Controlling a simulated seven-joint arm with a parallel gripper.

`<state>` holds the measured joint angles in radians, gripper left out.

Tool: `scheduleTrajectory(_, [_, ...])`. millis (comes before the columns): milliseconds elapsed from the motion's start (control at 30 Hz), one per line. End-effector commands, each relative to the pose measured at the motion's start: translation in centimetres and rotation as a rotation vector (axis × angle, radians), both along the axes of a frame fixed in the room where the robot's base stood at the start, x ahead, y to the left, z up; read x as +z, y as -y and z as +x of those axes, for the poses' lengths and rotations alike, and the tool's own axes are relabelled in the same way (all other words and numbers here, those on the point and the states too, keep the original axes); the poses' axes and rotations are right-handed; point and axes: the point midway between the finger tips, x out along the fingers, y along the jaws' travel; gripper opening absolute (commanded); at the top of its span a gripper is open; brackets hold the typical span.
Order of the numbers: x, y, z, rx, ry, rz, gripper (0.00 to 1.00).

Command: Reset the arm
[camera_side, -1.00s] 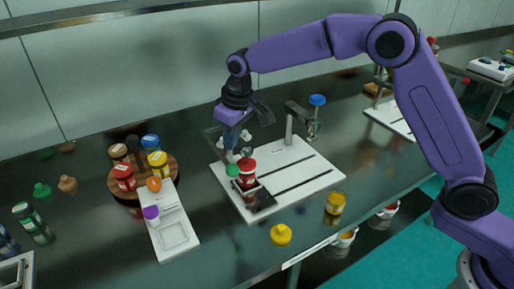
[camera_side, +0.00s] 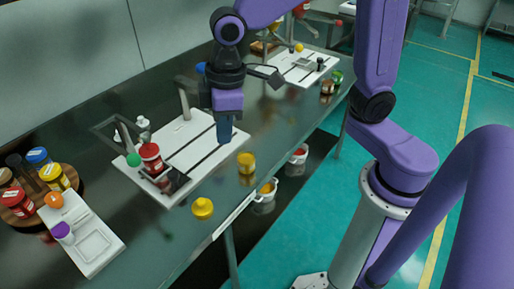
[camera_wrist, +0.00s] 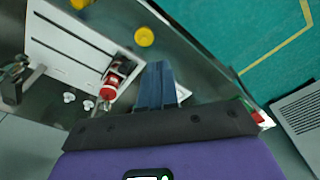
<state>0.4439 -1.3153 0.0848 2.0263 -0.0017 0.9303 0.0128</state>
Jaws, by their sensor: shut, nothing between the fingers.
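My gripper (camera_side: 224,138) is shut and empty. It points down over the right part of the white sieve board (camera_side: 196,143) in the side view. In the wrist view its closed blue-grey fingers (camera_wrist: 158,84) hang in front of the table edge. A red jar (camera_side: 151,158) stands on the board, left of my gripper and apart from it; in the wrist view the red jar (camera_wrist: 109,92) is left of the fingers. A green piece (camera_side: 133,159) is beside the jar, by the dark frame.
A yellow jar (camera_side: 246,162) and a yellow cap (camera_side: 203,207) stand near the table's front edge. A round wooden rack (camera_side: 70,176) with several jars and a white scale (camera_side: 92,243) are at the left. A second white board (camera_side: 300,66) is at the back.

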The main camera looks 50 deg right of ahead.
Motion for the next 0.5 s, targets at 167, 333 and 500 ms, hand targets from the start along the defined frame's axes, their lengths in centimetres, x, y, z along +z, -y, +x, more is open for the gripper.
scheduleTrajectory(167, [-0.3,4.4,-6.0,0.083,-0.015,-0.018,0.0])
scheduleTrajectory(333, [-1.1,8.6,-11.1,0.159,-0.027,-0.036,0.0])
scheduleTrajectory(500, [-1.9,11.7,-14.6,0.214,-0.036,-0.051,0.0])
